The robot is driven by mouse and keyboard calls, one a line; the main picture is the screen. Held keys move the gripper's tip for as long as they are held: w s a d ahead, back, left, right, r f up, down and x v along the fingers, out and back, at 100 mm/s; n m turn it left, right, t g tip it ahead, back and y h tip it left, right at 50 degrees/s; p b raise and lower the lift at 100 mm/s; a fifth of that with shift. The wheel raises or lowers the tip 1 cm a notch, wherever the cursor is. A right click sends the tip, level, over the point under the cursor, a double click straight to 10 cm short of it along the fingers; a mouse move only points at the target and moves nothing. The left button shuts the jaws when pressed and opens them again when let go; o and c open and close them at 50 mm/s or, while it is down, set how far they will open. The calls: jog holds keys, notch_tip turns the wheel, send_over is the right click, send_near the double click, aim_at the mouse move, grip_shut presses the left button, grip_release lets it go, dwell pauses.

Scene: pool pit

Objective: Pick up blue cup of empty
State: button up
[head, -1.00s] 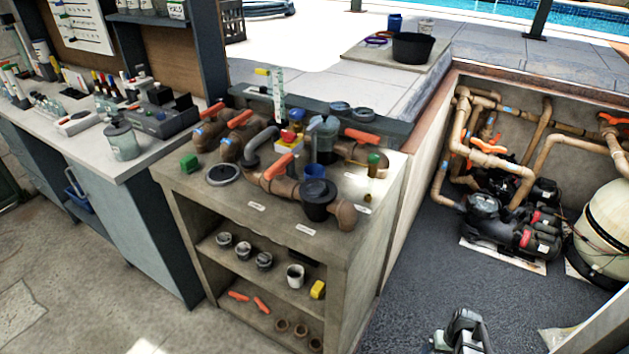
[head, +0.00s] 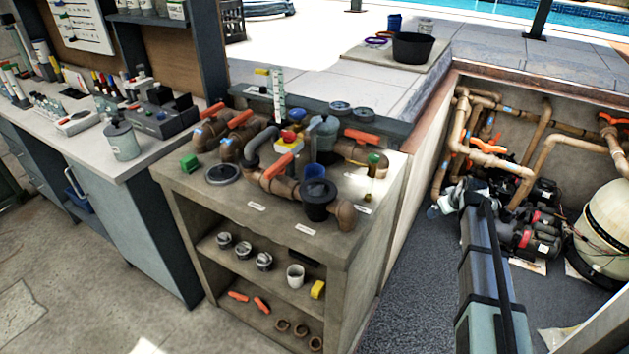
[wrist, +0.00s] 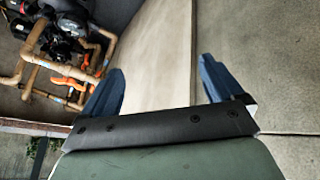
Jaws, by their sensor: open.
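A small blue cup (head: 315,171) stands on the workbench top, behind a dark pot-like fitting that covers its lower part. Another blue cup (head: 395,22) stands upright on the far poolside slab. Neither shows whether anything is inside. My gripper shows in the wrist view (wrist: 160,88) with its two blue fingers wide apart and nothing between them. In the head view my arm reaches up over the pit, its end right of the workbench and well apart from both cups. Neither cup shows in the wrist view.
A black bucket (head: 412,48) stands by the far cup. Pipes and pumps (head: 530,230) fill the pit at right. A pale pit wall (head: 412,180) stands between.

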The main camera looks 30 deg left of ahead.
jog(key=w+a+r+n+t+y, duration=0.1)
jog(key=w+a+r, duration=0.25)
jog(key=r, duration=0.65)
jog(key=w+a+r+n+t+y, duration=0.1)
jog(key=w+a+r+t, duration=0.2)
jog(key=r, duration=0.7)
jog(key=s+a+r+n+g, duration=0.2)
jog(key=a+r+n, duration=0.1)
jog(key=a+r, duration=0.65)
jog(key=s+a+f+n+g+h, duration=0.15)
jog(key=s+a+g, duration=0.25)
jog(key=s+a, duration=0.75)
jog(key=s+a+n+g+h, duration=0.2)
jog(key=s+a+g, duration=0.2)
jog(key=s+a, duration=0.75)
jog(key=s+d+f, duration=0.1)
jog(key=f, duration=0.2)
jog(key=s+d+f, duration=0.1)
jog(key=f, duration=0.1)
jog(key=s+f, duration=0.1)
jog(key=f, duration=0.2)
jog(key=shift+d+f, duration=0.3)
jog(key=shift+d, duration=0.1)
jog(key=shift+s+a+f, duration=0.1)
jog(key=shift+s+f, duration=0.05)
jog(key=shift+f, duration=2.45)
jog(key=c, duration=1.1)
